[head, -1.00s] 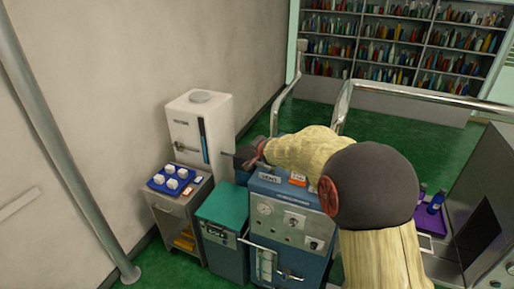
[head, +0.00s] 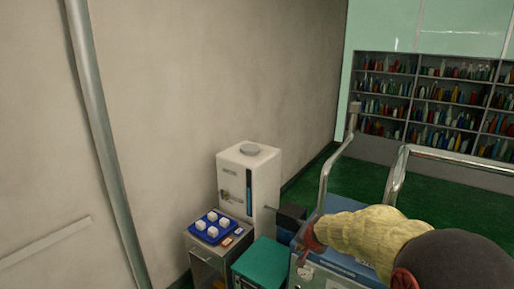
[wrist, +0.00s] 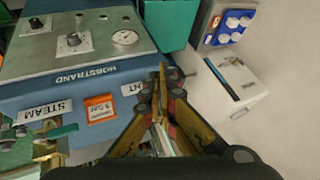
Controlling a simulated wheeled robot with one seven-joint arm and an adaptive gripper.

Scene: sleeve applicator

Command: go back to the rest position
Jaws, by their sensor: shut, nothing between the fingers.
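My gripper (head: 308,240) shows at the end of my arm, over the blue machine at the lower right of the head view. In the wrist view my gripper (wrist: 161,78) has its fingers together and empty, above the machine's top edge. The blue machine (wrist: 70,85) carries a panel marked HOBSTRAND with knobs and a gauge, a STEAM label and an orange label. In the head view my arm hides much of the machine. I cannot tell whether the fingertips touch it.
A white dispenser (head: 235,160) stands by the wall. A teal-topped box (head: 262,262) is beside the cart. Metal rails (head: 395,185) rise behind the blue machine. Bottle shelves (head: 425,95) stand behind.

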